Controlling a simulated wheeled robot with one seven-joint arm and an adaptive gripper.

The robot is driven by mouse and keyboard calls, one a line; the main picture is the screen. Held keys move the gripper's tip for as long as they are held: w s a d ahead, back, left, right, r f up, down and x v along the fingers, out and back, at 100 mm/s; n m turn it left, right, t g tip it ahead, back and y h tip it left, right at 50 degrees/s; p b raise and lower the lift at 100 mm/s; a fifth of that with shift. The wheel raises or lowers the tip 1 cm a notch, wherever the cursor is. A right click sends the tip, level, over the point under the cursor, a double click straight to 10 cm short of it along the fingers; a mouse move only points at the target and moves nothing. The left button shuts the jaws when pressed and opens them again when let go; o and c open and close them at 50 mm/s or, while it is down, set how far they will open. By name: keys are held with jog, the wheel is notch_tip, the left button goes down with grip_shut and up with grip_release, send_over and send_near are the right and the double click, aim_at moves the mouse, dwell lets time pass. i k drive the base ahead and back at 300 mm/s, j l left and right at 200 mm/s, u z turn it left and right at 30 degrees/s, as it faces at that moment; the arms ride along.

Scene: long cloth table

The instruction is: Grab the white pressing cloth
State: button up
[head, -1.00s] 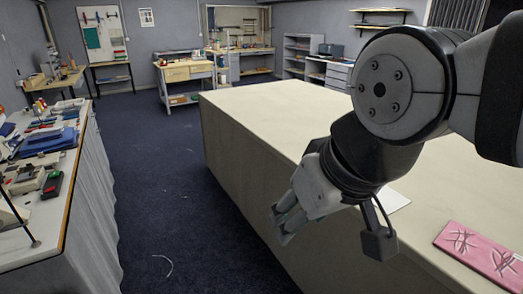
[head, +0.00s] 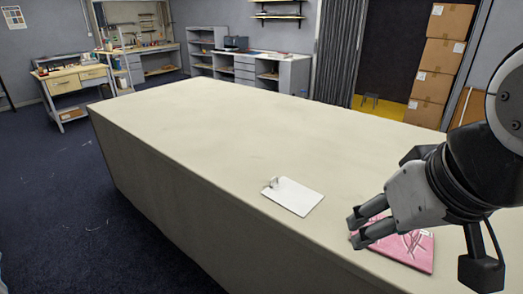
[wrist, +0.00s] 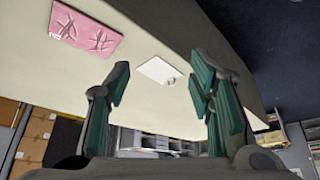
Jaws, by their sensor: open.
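The white pressing cloth (head: 296,197) lies flat on the long table as a thin white rectangle. A small greyish thing is at its far left corner; I cannot tell what it is. My gripper (head: 355,231) is open and empty, above the table to the right of the white cloth and apart from it. In the wrist view the white cloth (wrist: 156,70) shows beyond and between the two open fingers (wrist: 160,78). Nothing covers it there.
A pink patterned cloth (head: 418,251) lies to the right of the white one, partly hidden behind my gripper. The long cream table (head: 210,125) is otherwise bare. Shelves and benches stand at the back. Stacked boxes (head: 441,55) are at the back right.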

aim_at(297, 198)
jog(key=i+j+z, duration=0.45)
jog(key=j, duration=0.2)
jog(key=i+j+z, duration=0.1)
jog(key=j+z, duration=0.15)
jog(key=j, duration=0.15)
jog(key=i+j+z, duration=0.25)
jog(key=j, duration=0.15)
jog(key=j+z, duration=0.2)
jog(key=j, duration=0.2)
jog(key=j+z, duration=0.25)
jog(key=j, duration=0.2)
